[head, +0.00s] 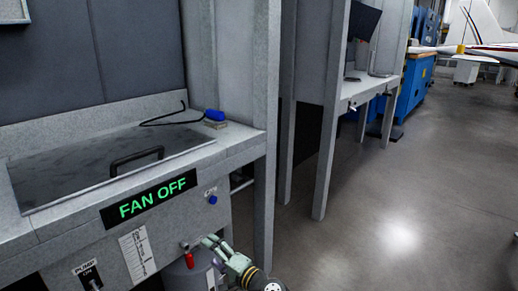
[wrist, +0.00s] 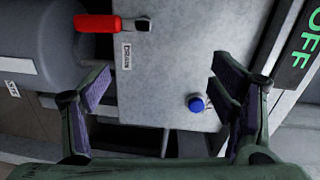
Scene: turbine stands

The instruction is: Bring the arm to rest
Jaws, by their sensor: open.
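My gripper (head: 214,246) is low in the head view, in front of the grey stand's (head: 60,252) front panel. It also shows in the wrist view (wrist: 158,92), with its two fingers spread wide and nothing between them. It is open and empty. The arm behind it runs out of the bottom of the head view. A red-handled valve (wrist: 97,23) and a blue knob (wrist: 196,104) are on or by the panel ahead of the fingers. I cannot tell the exact gap between the fingertips and the panel.
The stand has a green "FAN OFF" sign (head: 150,199), a pump switch (head: 95,284) and a black-handled lid (head: 100,170). A blue-ended black tool (head: 214,115) lies on top. A second stand (head: 375,86) is behind. The floor (head: 415,190) to the right is clear.

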